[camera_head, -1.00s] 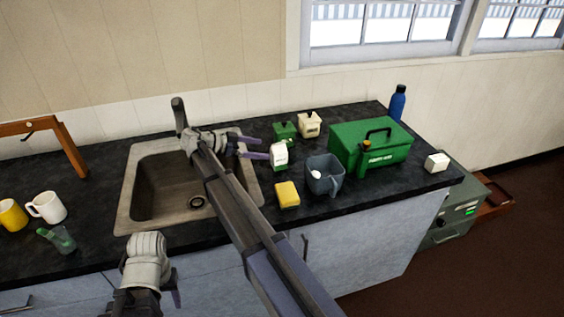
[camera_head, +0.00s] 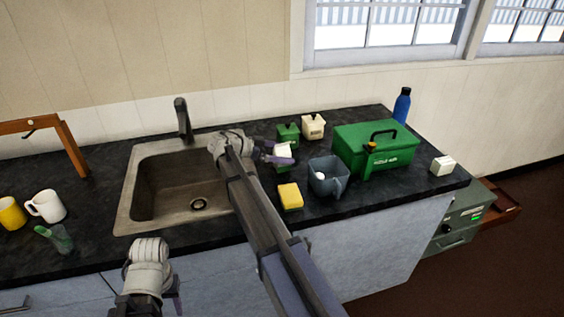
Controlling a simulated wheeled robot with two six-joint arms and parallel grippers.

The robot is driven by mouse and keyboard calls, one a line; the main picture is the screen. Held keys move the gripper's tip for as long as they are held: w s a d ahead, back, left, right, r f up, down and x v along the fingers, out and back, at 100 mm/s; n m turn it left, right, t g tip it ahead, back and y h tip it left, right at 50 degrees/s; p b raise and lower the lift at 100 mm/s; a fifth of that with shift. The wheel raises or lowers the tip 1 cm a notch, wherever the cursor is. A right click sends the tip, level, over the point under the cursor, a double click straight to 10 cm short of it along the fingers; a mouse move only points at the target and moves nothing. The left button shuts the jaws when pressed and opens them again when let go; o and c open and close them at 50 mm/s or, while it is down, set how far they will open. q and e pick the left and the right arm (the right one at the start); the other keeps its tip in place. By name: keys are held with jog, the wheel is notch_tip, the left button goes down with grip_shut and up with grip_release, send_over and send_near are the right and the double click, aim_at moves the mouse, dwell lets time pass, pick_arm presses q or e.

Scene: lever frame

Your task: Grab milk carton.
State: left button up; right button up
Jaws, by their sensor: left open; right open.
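The milk carton (camera_head: 283,149), small and white with some green, stands on the dark counter right of the sink. My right gripper (camera_head: 277,152) reaches it from the left. Its purple fingers are open at the carton, and one finger passes in front and hides the lower part. I cannot tell whether the fingers touch it. My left gripper (camera_head: 174,301) is low in front of the counter, open and far from the carton, its fingers partly hidden by my wrist.
Close around the carton stand a green canister (camera_head: 288,132), a cream canister (camera_head: 313,126), a grey-blue container (camera_head: 328,178) and a yellow sponge (camera_head: 290,196). A green toolbox (camera_head: 375,143) is further right. The sink (camera_head: 150,200) is left, with a faucet (camera_head: 182,118) behind.

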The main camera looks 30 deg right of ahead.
jog(key=c, duration=1.4)
jog(key=shift+r, duration=0.15)
notch_tip(320, 180, up, 10)
jog(key=p, duration=1)
